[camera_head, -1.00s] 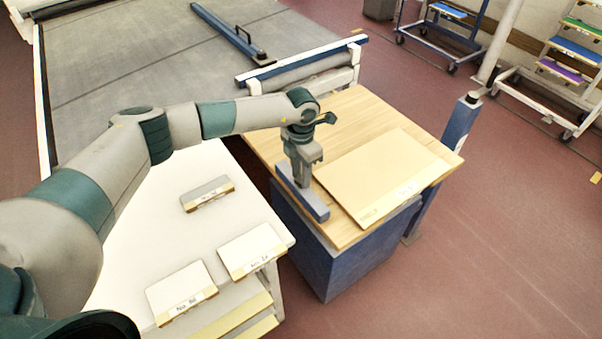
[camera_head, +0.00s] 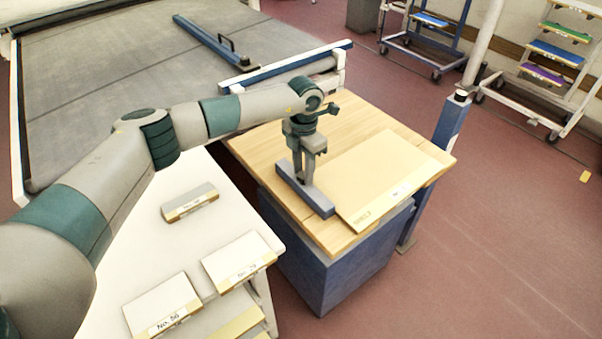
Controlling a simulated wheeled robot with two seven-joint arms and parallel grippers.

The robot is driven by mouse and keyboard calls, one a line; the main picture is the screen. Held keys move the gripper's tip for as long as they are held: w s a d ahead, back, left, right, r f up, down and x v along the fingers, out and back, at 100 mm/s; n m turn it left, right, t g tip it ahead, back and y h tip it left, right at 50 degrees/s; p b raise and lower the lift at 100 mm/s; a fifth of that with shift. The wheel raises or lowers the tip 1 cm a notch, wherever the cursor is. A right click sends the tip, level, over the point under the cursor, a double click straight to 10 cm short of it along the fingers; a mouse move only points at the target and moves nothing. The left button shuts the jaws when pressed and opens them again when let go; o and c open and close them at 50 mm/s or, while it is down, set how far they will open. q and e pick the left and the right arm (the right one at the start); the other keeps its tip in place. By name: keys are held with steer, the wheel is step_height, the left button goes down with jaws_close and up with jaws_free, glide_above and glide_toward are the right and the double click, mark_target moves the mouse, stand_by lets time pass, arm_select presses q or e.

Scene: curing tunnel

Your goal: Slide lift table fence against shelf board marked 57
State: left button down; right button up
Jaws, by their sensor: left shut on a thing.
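The lift table (camera_head: 262,160) has a wooden top on a blue base. A pale tan shelf board (camera_head: 385,175) lies flat on it, with "SHELF" lettering and a white label on its near edge; the number is too small to read. The fence (camera_head: 319,204), a short blue-grey bar, lies on the top just left of the board. My left gripper (camera_head: 306,179) is shut on the fence's upright handle. Its near end is very close to the board's left edge; I cannot tell whether they touch. My right gripper is not in view.
A white table (camera_head: 150,235) at left holds several small labelled boards. Behind is a grey conveyor bed (camera_head: 120,80) with a blue bar (camera_head: 212,42). A blue post (camera_head: 450,125) stands at the lift table's right corner.

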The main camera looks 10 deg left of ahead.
arm_select(q)
steer(key=shift+w+r, duration=0.1)
steer(key=shift+r, duration=0.05)
steer(key=c, duration=1.3)
jaws_free()
steer(key=shift+c, duration=0.2)
steer(key=shift+r, duration=0.5)
step_height(320, 180, up, 5)
steer(key=shift+r+b, duration=0.1)
steer(key=shift+b, duration=1)
steer(key=shift+r, duration=0.65)
step_height(320, 180, up, 10)
steer(key=b, duration=0.2)
steer(key=shift+b, duration=0.4)
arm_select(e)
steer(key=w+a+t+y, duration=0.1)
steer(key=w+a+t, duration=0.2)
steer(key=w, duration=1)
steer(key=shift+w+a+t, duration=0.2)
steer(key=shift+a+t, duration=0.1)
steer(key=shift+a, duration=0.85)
